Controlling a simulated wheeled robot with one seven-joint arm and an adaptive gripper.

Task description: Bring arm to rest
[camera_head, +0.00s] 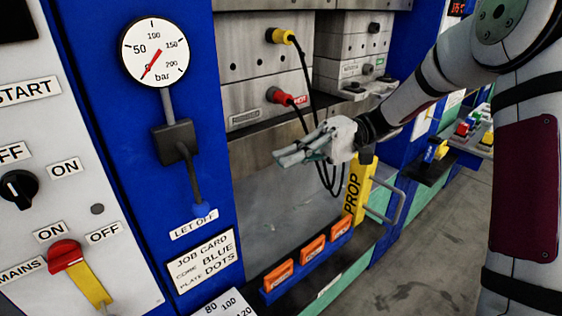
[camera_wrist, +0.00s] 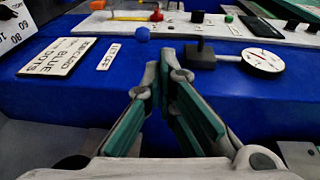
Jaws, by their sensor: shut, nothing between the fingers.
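My gripper (camera_head: 290,153) is at the end of my arm, which reaches in from the right in the head view. It hangs in front of the press's open grey bay, below the red and yellow plugs. Its fingers are shut and empty. In the wrist view my gripper (camera_wrist: 167,75) points at the blue press column, with its fingertips close together. No object is between the fingers. I cannot tell the exact gap between my gripper and the press.
A pressure gauge (camera_head: 154,52) and a let-off lever (camera_head: 188,170) are on the blue column. Black cables (camera_head: 310,90) hang behind my gripper. A yellow prop (camera_head: 356,189), a metal handle (camera_head: 393,203) and orange blocks (camera_head: 313,250) stand nearby. Grey floor (camera_head: 430,250) is clear at right.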

